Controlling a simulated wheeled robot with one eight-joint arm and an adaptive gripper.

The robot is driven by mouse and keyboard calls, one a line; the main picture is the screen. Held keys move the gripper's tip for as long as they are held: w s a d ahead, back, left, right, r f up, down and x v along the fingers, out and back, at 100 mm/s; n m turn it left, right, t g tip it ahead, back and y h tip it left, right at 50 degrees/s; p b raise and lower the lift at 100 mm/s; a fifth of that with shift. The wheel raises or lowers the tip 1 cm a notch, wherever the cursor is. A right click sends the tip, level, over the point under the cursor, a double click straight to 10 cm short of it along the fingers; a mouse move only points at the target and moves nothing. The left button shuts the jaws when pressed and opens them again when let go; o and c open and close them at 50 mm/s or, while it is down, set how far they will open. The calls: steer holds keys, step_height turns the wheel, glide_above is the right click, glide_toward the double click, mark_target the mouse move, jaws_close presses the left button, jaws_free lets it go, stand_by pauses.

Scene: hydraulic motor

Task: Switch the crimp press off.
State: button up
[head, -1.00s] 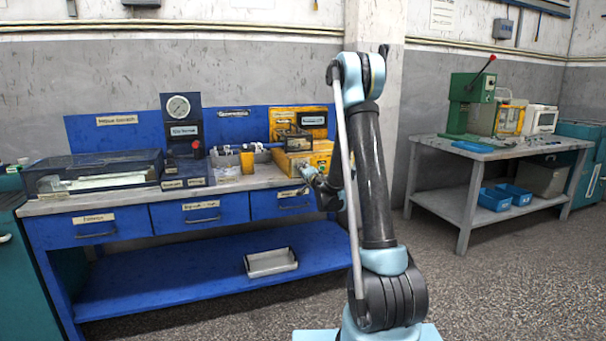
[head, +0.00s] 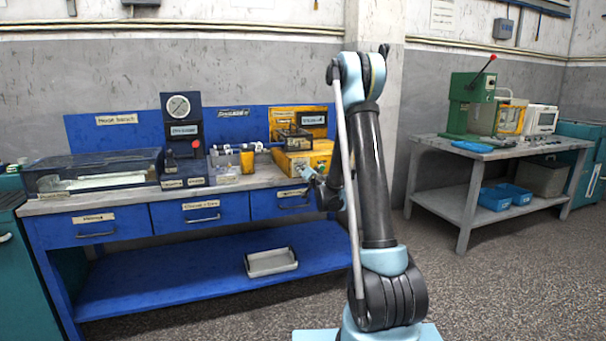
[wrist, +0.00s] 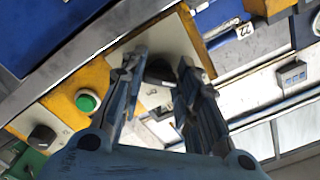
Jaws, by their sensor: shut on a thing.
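The crimp press, which I take to be the yellow machine (head: 313,158), stands at the right end of the blue workbench. In the wrist view its yellow and pale front panel (wrist: 62,103) carries a green round button (wrist: 87,101) and a black knob (wrist: 42,136) on the left. A second black knob (wrist: 159,72) sits between the fingers of my gripper (wrist: 160,62), with one finger on each side, shut on it. The fingers hide part of this knob, and its setting cannot be read. In the head view my gripper (head: 308,172) is at the machine's front, small and partly hidden by my arm.
The blue workbench (head: 160,285) has a glass-covered case (head: 110,170) and a gauge stand (head: 180,125) to the left of the machine. A grey tray (head: 271,262) lies on its lower shelf. A grey table (head: 470,150) with a green press stands at the right. Open floor lies between.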

steer(key=shift+w+d, duration=0.1)
steer(key=shift+d, duration=0.05)
steer(key=o, duration=1.1)
steer(key=shift+c, duration=0.2)
steer(key=v, duration=1.2)
